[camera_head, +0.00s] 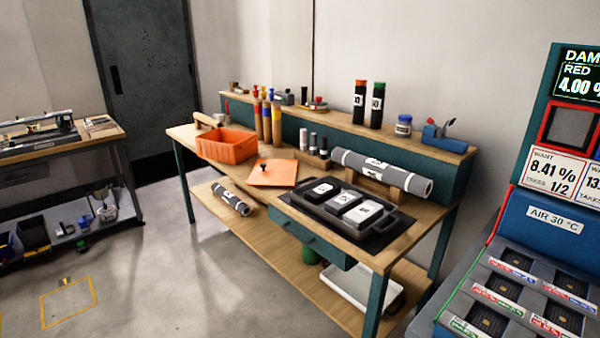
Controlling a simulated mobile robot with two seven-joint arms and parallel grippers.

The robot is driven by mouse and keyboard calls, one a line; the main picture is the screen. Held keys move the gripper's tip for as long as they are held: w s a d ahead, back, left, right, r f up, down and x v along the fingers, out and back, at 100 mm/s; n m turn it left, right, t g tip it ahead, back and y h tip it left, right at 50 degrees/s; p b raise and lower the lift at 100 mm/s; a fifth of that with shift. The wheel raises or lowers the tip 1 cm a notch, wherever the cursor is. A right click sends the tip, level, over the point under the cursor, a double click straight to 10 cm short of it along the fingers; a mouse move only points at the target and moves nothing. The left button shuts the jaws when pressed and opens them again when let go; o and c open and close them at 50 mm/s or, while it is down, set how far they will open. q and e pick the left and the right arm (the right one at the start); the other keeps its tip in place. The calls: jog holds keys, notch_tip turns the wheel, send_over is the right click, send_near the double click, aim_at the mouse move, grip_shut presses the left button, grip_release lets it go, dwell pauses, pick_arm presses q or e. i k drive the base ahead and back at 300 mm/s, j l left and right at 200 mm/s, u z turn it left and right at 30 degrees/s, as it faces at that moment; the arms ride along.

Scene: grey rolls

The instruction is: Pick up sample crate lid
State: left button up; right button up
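An orange flat lid (273,173) with a small dark knob lies on the wooden workbench (232,180), near its front edge. The orange sample crate (228,145) stands open behind and to the left of the lid, apart from it or nearly so. A wooden handle-like piece shows at the crate's left rim. Neither of my grippers is in the head view.
A dark tray (317,217) with several labelled blocks sits right of the lid. A grey roll (382,173) lies on a wooden stand behind the tray. Another roll (232,199) lies on the lower shelf. A blue console (525,245) stands at the right. Floor in front is clear.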

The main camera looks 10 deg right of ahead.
aim_at(266, 171)
jog(key=i+j+z, duration=0.15)
jog(key=z, duration=0.3)
jog(key=i+j+z, duration=0.6)
jog(key=j, duration=0.15)
jog(key=i+j+z, duration=0.15)
jog(key=j, duration=0.2)
jog(key=i+j, duration=0.15)
jog(key=j, duration=0.25)
jog(key=i+j+z, duration=0.1)
jog(key=j, duration=0.3)
jog(key=i+j, duration=0.2)
jog(key=j, duration=0.2)
jog(key=i+j+z, duration=0.1)
jog(key=j, duration=0.3)
jog(key=i+j, duration=0.2)
jog(key=j, duration=0.25)
jog(key=i+j+z, duration=0.1)
jog(key=j, duration=0.3)
